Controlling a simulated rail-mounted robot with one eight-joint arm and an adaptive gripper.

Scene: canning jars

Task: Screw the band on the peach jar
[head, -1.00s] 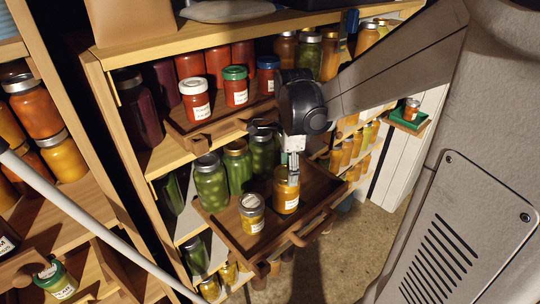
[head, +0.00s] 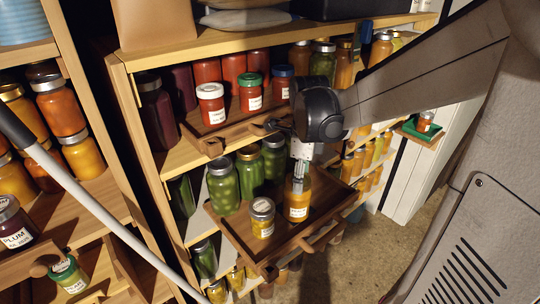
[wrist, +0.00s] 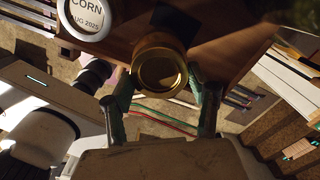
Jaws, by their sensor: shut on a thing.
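A jar of orange contents with a white label (head: 297,199), which I take for the peach jar, stands upright on the pulled-out wooden tray. Its label is too small to read. My gripper (head: 298,182) points down at the jar's top from above. In the wrist view, a gold band (wrist: 160,70) sits at the jar's mouth, between the two fingers of my gripper (wrist: 164,102), which are shut on it. The fingers hide the band in the head view. How far it is threaded cannot be told.
A shorter yellow jar (head: 262,217) stands beside it; its lid reads CORN in the wrist view (wrist: 85,14). Red jars (head: 211,104) stand on the drawer above. The tray's right side is clear.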

